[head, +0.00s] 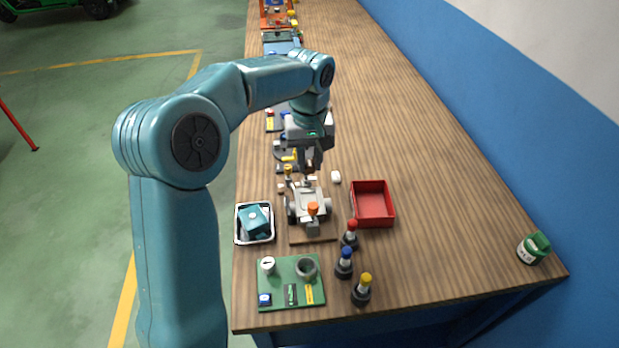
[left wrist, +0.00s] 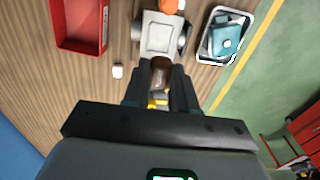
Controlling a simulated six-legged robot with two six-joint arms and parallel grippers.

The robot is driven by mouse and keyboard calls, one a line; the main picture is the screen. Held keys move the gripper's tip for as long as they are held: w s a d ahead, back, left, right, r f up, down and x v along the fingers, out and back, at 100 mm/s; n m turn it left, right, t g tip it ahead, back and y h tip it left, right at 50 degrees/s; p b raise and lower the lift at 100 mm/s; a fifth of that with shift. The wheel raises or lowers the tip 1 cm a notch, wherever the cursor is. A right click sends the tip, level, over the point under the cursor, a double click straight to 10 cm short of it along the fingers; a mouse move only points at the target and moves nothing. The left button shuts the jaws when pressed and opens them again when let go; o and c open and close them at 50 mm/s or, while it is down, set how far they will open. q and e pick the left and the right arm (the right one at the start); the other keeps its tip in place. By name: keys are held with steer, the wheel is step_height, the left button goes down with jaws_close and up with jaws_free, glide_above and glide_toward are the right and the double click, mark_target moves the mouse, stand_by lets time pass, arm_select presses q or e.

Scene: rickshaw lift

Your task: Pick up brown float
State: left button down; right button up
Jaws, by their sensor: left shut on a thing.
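My left gripper (head: 309,166) is shut on the brown float, a small dark brown piece that shows between the fingertips in the left wrist view (left wrist: 160,68). The fingers hide part of it. The gripper is just behind the grey rickshaw model (head: 308,203), which stands on a brown board and has an orange-topped part at its front. In the left wrist view, the brown float lies close to the rickshaw's edge (left wrist: 158,40); I cannot tell whether they touch. My right gripper is not in view.
A red tray (head: 373,222) stands to the right and a metal tray with a teal block (head: 254,220) to the left. Several bottles (head: 345,262) and a green board (head: 290,284) are at the front. A small white block (head: 335,177) lies nearby. The table's right side is mostly clear.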

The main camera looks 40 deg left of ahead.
mark_target(310, 163)
arm_select(q)
step_height(310, 163, up, 9)
steer(key=p, duration=0.1)
steer(key=shift+r, duration=0.15)
stand_by(0.4)
steer(key=shift+w, duration=0.15)
stand_by(0.6)
